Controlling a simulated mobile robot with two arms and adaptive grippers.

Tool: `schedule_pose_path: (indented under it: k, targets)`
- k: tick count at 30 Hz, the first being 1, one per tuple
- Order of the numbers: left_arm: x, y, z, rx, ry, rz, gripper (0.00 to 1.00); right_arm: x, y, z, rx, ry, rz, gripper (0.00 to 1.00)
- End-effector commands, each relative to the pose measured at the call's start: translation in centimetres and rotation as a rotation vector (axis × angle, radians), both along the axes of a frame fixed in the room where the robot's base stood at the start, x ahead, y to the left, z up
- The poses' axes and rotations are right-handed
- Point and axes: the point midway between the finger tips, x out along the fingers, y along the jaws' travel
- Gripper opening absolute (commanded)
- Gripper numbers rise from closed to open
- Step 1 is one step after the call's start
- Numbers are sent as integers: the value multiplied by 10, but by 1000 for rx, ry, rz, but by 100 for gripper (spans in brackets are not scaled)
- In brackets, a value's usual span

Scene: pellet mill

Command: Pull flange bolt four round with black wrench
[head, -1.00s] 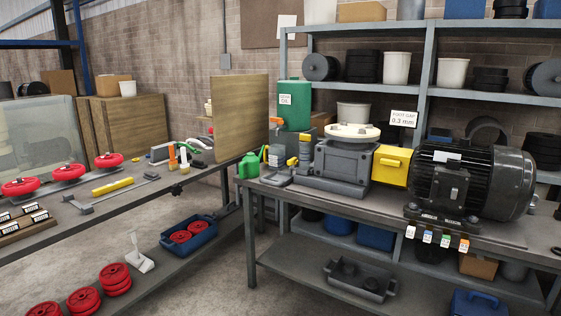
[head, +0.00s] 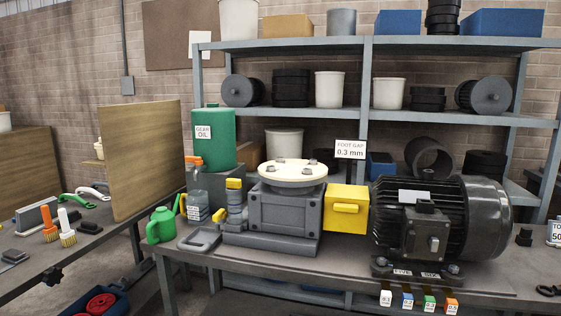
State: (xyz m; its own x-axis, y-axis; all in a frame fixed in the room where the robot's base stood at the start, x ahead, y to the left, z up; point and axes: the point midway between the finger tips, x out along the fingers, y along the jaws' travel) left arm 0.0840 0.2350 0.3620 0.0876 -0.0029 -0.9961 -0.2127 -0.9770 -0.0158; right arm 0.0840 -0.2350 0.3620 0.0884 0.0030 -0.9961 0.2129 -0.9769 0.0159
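The pale round flange (head: 292,173) sits flat on top of the grey gearbox (head: 285,208) at the middle of the bench. Several dark bolt heads stand on the flange, one of them at its front right (head: 307,171). I can read no numbers on them, so I cannot tell which is bolt four. I cannot make out a black wrench for sure. A small dark object (head: 549,290) lies at the bench's right end, too small to identify. Neither of my grippers is in view.
A yellow guard (head: 346,208) and a large black motor (head: 440,222) stand right of the gearbox. A gear oil drum (head: 209,137), a bottle and a green can (head: 161,225) stand left. Shelves rise behind. A wooden board (head: 140,158) borders the left bench.

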Motion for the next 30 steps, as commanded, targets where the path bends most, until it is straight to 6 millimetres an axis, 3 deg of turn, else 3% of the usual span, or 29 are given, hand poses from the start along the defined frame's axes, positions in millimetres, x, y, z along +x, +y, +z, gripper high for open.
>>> schedule_pose_path:
  k: [5, 16, 30]
  targets:
    - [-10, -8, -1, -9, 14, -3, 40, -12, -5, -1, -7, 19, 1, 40]
    - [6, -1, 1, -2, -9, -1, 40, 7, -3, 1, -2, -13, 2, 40]
    - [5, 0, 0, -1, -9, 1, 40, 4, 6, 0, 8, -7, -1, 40]
